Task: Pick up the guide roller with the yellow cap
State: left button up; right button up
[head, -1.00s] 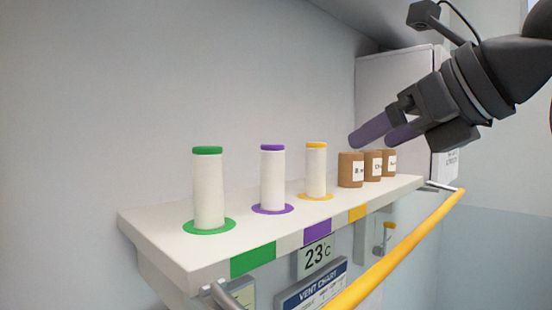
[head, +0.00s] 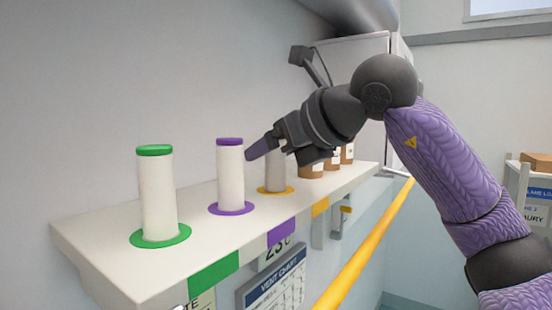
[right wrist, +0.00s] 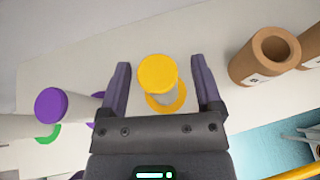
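The guide roller with the yellow cap (right wrist: 158,73) stands upright on a yellow ring on the shelf. In the head view its white body (head: 275,176) shows low down, and my right gripper hides its cap. My right gripper (head: 262,150) is open; in the right wrist view its two fingers (right wrist: 160,82) stand apart on either side of the yellow cap. I cannot tell whether either finger touches the roller. My left gripper is not in view.
The purple-capped roller (head: 230,176) stands close left of my right gripper, and the green-capped roller (head: 157,195) farther left. Brown cardboard cores (right wrist: 268,58) stand to the right on the shelf (head: 100,250). A yellow rail (head: 365,250) runs along the front.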

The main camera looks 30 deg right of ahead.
grip_shut()
